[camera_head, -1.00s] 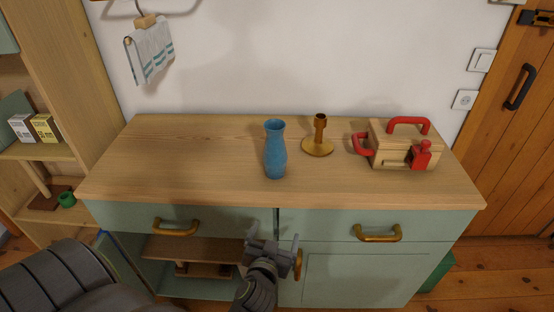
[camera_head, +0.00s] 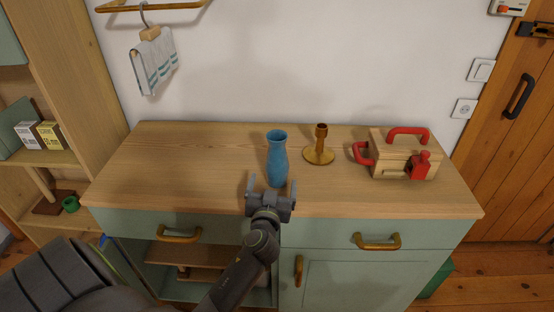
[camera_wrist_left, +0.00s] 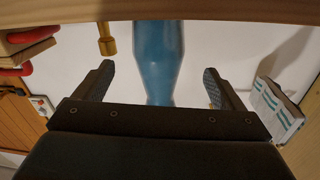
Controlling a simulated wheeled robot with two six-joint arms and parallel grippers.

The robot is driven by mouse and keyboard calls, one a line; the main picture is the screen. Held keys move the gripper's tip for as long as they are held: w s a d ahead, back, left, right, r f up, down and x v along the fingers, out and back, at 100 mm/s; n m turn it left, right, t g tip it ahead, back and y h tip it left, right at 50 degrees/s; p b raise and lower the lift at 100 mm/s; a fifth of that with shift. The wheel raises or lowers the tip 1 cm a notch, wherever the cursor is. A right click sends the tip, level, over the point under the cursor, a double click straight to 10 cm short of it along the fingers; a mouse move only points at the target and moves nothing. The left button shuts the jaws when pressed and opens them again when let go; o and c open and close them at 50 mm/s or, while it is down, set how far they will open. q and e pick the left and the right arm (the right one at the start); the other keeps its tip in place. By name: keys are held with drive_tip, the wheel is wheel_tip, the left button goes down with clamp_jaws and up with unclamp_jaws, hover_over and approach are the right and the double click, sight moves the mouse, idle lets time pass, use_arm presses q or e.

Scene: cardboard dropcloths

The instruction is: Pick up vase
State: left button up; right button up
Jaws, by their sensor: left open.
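The blue vase (camera_head: 277,158) stands upright near the front edge of the wooden cabinet top, left of the brass candlestick. My left gripper (camera_head: 267,183) is at the cabinet's front edge, just in front of the vase's lower part. In the left wrist view the picture is upside down; the vase (camera_wrist_left: 158,62) appears between and beyond the two spread fingers (camera_wrist_left: 158,82), with a gap on each side. The fingers hold nothing. My right gripper is not in view.
A brass candlestick (camera_head: 319,150) stands right of the vase. A wooden toolbox with red handles (camera_head: 400,157) is farther right. The cabinet top (camera_head: 180,160) is clear on the left. The cabinet's left door is open below. A towel (camera_head: 154,60) hangs on the wall.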

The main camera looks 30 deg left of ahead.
sight(276, 174)
use_arm(q)
drive_tip(key=shift+w+a, duration=0.3)
drive_tip(key=shift+w, duration=0.15)
drive_tip(key=shift+w+a+r+p, duration=0.1)
drive_tip(key=shift+w+a+p, duration=0.1)
drive_tip(key=shift+w+p, duration=0.3)
drive_tip(key=shift+f+p+x, duration=0.1)
drive_tip(key=shift+p+x, duration=0.1)
drive_tip(key=shift+x, duration=0.85)
drive_tip(key=shift+f+p+x, duration=0.15)
drive_tip(key=shift+x, duration=0.9)
drive_tip(key=shift+d, duration=0.1)
drive_tip(key=shift+c, duration=0.4)
drive_tip(key=c, duration=1.2)
drive_tip(key=shift+c, duration=0.4)
drive_tip(key=shift+r, duration=0.1)
